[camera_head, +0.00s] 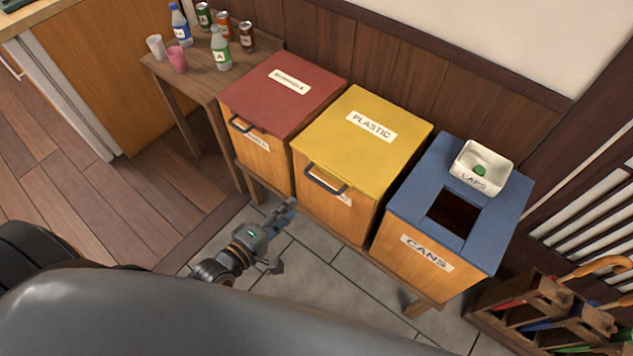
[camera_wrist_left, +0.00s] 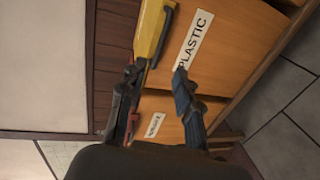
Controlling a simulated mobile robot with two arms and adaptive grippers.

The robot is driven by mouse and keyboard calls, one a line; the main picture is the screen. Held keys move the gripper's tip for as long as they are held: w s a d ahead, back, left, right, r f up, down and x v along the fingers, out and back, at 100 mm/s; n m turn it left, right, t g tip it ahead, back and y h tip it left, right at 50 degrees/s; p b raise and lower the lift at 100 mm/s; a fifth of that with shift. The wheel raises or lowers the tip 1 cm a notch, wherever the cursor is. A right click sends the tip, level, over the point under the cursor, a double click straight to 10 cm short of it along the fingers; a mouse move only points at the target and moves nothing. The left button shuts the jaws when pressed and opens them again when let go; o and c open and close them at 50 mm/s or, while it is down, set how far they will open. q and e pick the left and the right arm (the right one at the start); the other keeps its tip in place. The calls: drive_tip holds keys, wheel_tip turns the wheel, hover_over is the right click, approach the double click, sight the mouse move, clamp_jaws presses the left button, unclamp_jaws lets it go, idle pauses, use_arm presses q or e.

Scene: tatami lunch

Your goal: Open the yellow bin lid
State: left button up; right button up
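The yellow bin lid (camera_head: 376,132) lies flat and closed on the middle wooden bin (camera_head: 336,213). It has a PLASTIC label on top and a dark bar handle (camera_head: 325,181) at its front edge. My left gripper (camera_head: 287,236) is open and empty, low in front of that bin and apart from the handle. In the left wrist view, its two spread fingers (camera_wrist_left: 156,78) point toward the bin front with the PLASTIC label (camera_wrist_left: 195,40). The yellow lid edge (camera_wrist_left: 151,32) shows just beyond the fingertips. My right gripper is not in view.
A red-lidded bin (camera_head: 280,90) stands left of the yellow one, a blue-topped CANS bin (camera_head: 415,200) right, with a white caps box (camera_head: 492,160) on it. A table (camera_head: 200,80) holds bottles, cans and cups. A rack (camera_head: 560,315) stands at lower right. The tiled floor (camera_head: 320,285) in front is clear.

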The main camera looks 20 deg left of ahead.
sight(319, 184)
use_arm(q)
drive_tip(key=x, duration=1.3)
drive_tip(key=shift+c, duration=0.2)
clamp_jaws()
